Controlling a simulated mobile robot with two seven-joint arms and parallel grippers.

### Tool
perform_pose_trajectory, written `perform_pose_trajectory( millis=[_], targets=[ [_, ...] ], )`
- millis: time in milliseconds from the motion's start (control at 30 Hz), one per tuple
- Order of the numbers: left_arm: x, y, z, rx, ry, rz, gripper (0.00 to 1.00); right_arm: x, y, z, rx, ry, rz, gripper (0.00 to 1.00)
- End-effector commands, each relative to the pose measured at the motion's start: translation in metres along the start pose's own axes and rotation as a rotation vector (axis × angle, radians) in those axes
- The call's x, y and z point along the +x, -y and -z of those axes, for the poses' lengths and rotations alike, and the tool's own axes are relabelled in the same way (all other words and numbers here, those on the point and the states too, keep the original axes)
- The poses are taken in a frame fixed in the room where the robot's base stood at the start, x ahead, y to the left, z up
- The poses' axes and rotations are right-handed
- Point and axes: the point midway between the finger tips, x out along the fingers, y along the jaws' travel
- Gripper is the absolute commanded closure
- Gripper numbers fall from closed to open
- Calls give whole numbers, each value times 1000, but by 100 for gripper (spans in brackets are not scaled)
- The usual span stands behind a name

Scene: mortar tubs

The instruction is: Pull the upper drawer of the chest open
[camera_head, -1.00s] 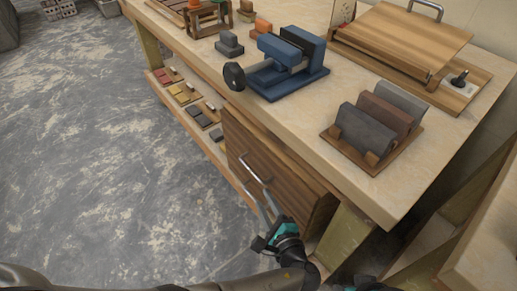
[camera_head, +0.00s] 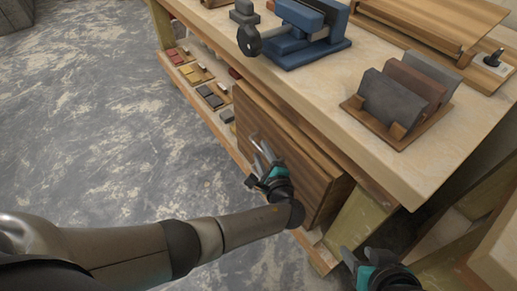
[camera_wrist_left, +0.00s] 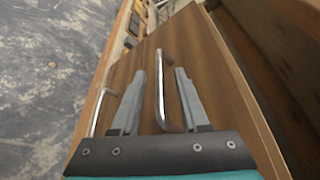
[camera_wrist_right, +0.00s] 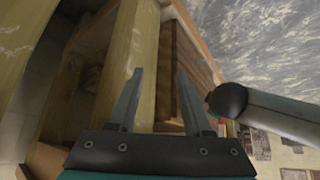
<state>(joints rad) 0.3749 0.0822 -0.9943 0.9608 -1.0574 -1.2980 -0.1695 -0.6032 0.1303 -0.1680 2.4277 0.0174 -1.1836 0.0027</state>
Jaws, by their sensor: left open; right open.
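The wooden chest (camera_head: 300,160) stands under the workbench, with its brown front facing the floor area. The upper drawer's metal bar handle (camera_wrist_left: 160,85) lies between the two fingers of my left gripper (camera_wrist_left: 160,88) in the left wrist view. My left gripper (camera_head: 260,155) is open around it, with a gap on each side. A second bar handle (camera_wrist_left: 104,103), likely the lower drawer's, shows to the left. In the head view my left gripper partly hides the handle. My right gripper (camera_head: 358,256) is open and empty near the bench leg.
A blue clamp-like tool (camera_head: 308,38) and a rack of grey and brown blocks (camera_head: 405,95) stand on the bench (camera_head: 370,150). A timber leg (camera_head: 345,225) stands right of the chest. The floor (camera_head: 100,130) in front is clear.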

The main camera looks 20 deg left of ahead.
Motion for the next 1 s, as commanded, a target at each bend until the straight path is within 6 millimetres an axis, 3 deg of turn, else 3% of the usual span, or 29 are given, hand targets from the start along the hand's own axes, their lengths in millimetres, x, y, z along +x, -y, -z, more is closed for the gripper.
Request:
perform_pose_trajectory(
  millis=[500, 967, 1000],
  targets=[
    [32, -1, 0, 0, 2, -1, 55, 19, 27, 22, 1, -248, 72, 50],
    [35, 0, -1, 0, 1, -1, 55, 19, 30, 26, 4, -285, 82, 50],
    [35, 0, -1, 0, 1, -1, 59, 19, 30, 26, 4, -285, 82, 50]
  ],
)
